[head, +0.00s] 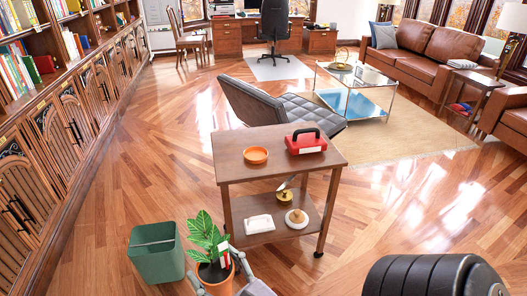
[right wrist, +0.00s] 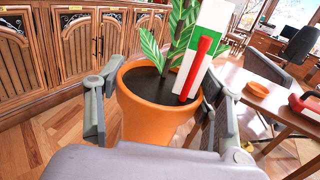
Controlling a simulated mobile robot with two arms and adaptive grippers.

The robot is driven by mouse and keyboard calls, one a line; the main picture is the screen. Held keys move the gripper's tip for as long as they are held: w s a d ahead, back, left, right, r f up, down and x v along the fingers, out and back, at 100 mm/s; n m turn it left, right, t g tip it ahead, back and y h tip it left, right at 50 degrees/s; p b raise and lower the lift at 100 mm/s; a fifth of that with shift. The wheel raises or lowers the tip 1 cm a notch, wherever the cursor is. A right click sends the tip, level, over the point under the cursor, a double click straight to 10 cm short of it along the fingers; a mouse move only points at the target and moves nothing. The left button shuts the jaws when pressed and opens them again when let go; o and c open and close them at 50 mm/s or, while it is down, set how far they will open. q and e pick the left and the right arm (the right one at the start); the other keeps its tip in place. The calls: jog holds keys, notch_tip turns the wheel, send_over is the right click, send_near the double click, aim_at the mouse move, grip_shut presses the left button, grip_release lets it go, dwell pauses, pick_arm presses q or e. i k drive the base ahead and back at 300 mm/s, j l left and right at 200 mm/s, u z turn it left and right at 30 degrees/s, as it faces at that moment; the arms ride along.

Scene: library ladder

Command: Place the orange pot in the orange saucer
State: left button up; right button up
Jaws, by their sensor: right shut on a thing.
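The orange pot (head: 214,279) holds a green leafy plant and shows at the bottom of the head view, left of the side table. It fills the middle of the right wrist view (right wrist: 158,118), upright, with dark soil and a white, green and red tag. My right gripper (head: 217,274) is shut on the pot, one finger on each side. The pot's base is hidden. The orange saucer (head: 255,155) lies empty on the table top, at its left part; it also shows in the right wrist view (right wrist: 257,89). My left gripper is not in view.
The wooden side table (head: 238,174) also bears a red box with a black handle (head: 306,141), right of the saucer. Its lower shelf holds a white dish (head: 259,224) and brass items. A green bin (head: 157,255) stands left of the pot. A dark chair (head: 262,103) stands behind the table.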

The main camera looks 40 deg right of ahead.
aim_at(255, 157)
jog(key=i+z, duration=0.15)
jog(key=z, duration=0.25)
jog(key=i+z, duration=0.1)
jog(key=z, duration=0.3)
jog(key=i+z, duration=0.15)
jog(key=z, duration=0.25)
jog(key=i+z, duration=0.15)
jog(key=z, duration=0.25)
